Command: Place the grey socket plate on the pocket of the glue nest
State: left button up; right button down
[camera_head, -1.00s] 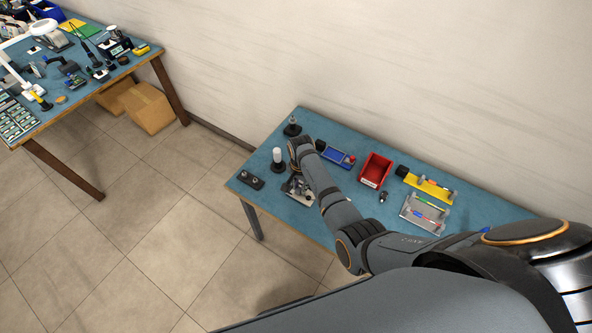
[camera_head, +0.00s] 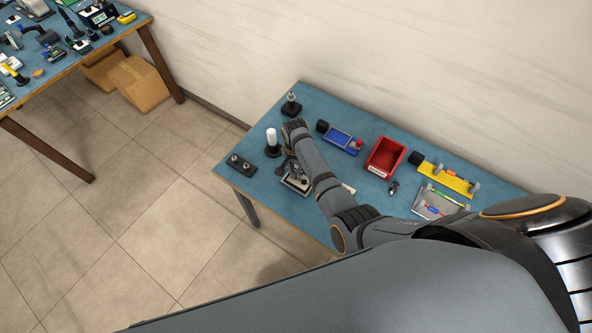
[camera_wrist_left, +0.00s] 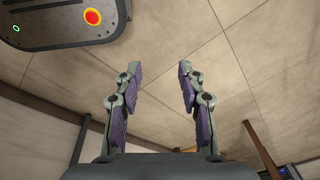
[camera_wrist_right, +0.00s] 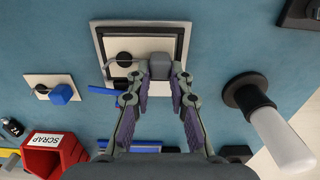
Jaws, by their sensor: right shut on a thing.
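The glue nest (camera_head: 297,184) lies near the front left of the right-hand table. In the right wrist view the nest (camera_wrist_right: 98,50) shows as a pale plate with a dark square frame. My right gripper (camera_wrist_right: 160,72) is shut on a grey block, which I take for part of the grey socket plate (camera_wrist_right: 160,65). The block is over the front edge of the frame. Whether it touches the nest I cannot tell. In the head view my right arm hides much of this spot. My left gripper (camera_wrist_left: 158,68) is open and empty above the floor.
A black-based white cylinder (camera_head: 271,138) stands close beside my right gripper. A dark block with two studs (camera_head: 241,164) lies at the table's left end. A red scrap bin (camera_head: 385,157), a blue tray (camera_head: 341,141) and a yellow rack (camera_head: 444,180) stand to the right.

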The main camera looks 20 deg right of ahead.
aim_at(295, 172)
jog(key=c, duration=1.6)
grip_release()
jog(key=shift+a+r, duration=0.1)
jog(key=shift+r, duration=0.05)
jog(key=o, duration=0.4)
jog(key=shift+r, duration=0.15)
pick_arm(q)
notch_tip(295, 172, up, 10)
jog(key=s+p, duration=0.2)
jog(key=p, duration=0.8)
jog(key=shift+s+a+f, duration=0.15)
jog(key=shift+s+a, duration=0.05)
jog(key=shift+s, duration=0.2)
pick_arm(e)
notch_tip(295, 172, up, 12)
jog(key=shift+f, duration=0.2)
